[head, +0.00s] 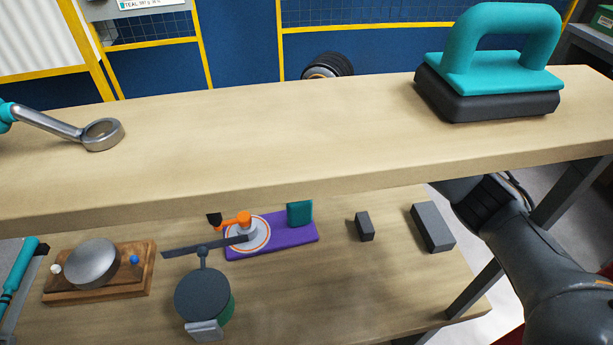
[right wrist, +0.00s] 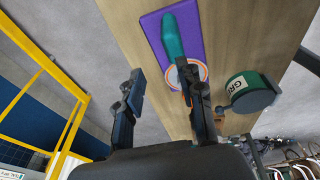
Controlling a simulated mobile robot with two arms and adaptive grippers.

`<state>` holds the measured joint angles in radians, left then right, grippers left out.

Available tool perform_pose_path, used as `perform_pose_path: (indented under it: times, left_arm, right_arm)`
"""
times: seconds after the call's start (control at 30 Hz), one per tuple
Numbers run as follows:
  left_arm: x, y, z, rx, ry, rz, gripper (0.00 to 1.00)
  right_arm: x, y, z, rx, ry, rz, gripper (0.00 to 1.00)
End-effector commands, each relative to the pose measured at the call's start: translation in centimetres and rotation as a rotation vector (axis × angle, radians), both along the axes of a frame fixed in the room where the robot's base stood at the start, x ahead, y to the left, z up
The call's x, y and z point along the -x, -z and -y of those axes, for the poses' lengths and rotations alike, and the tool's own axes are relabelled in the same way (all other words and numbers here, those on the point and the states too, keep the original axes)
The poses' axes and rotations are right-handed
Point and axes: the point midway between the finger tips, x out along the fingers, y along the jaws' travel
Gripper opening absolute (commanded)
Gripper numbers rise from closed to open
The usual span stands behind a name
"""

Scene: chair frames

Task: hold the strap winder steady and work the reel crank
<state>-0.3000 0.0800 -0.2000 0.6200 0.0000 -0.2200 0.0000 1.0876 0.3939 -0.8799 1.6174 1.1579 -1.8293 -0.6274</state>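The strap winder has a purple base (head: 285,232) on the lower shelf, with a teal upright block (head: 299,213), a pale orange-rimmed reel (head: 262,238) and an orange crank (head: 236,221) with a black end. In the right wrist view its purple base (right wrist: 151,29) and teal block (right wrist: 172,38) lie ahead of my right gripper (right wrist: 158,80). The gripper's fingers are apart with nothing between them. The right finger covers part of the reel, and I cannot tell whether it touches. My left gripper is not in view.
The upper shelf (head: 270,140) overhangs the winder. Close in front stands a green tin (head: 229,306) with a dark lid and bar. A wooden board with a metal dome (head: 92,262) is left; grey blocks (head: 433,227) are right. A teal-handled press (head: 490,75) stands above.

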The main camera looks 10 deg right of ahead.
Motion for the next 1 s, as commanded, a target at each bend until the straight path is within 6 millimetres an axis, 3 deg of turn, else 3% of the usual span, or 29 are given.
perform_pose_path:
  times: [0.27,0.7,1.0]
  left_arm:
    - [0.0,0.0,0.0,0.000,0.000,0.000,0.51]
    - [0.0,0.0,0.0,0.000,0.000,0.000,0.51]
    - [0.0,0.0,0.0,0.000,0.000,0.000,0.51]
  right_arm:
    - [1.6,0.0,1.1,0.056,-0.064,-0.077,0.38]
    - [1.7,5.4,0.2,0.053,-0.062,-0.075,0.38]
    - [1.7,7.2,-0.1,0.053,-0.062,-0.072,0.38]
